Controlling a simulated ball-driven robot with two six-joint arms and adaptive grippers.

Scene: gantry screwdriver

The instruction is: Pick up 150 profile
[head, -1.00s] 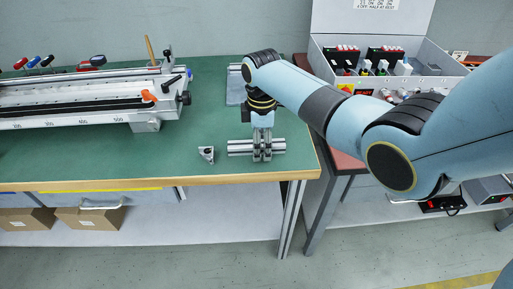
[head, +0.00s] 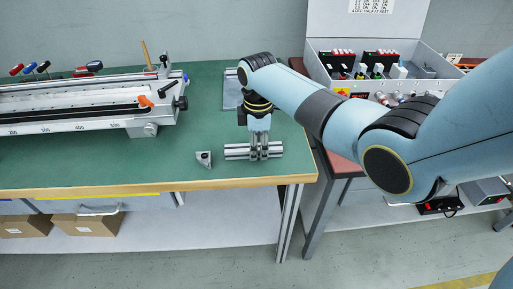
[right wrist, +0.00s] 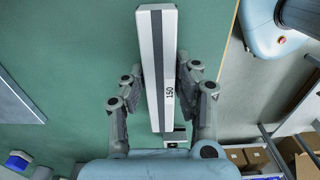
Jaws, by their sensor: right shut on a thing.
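The 150 profile (head: 236,151) is a short silver aluminium bar near the front right of the green bench top. My right gripper (head: 264,148) points down over it, with its fingers shut around the bar's middle. In the right wrist view the profile (right wrist: 157,60) runs lengthwise between the two finger pairs (right wrist: 158,92), and the mark "150" shows on its face. I cannot tell whether the bar still touches the bench. My left gripper is not in view.
A long rail fixture with a scale (head: 90,122) fills the bench's left side. A flat grey plate (head: 232,95) lies behind. An open control case (head: 385,65) stands at right. The bench's front edge (head: 150,188) is close.

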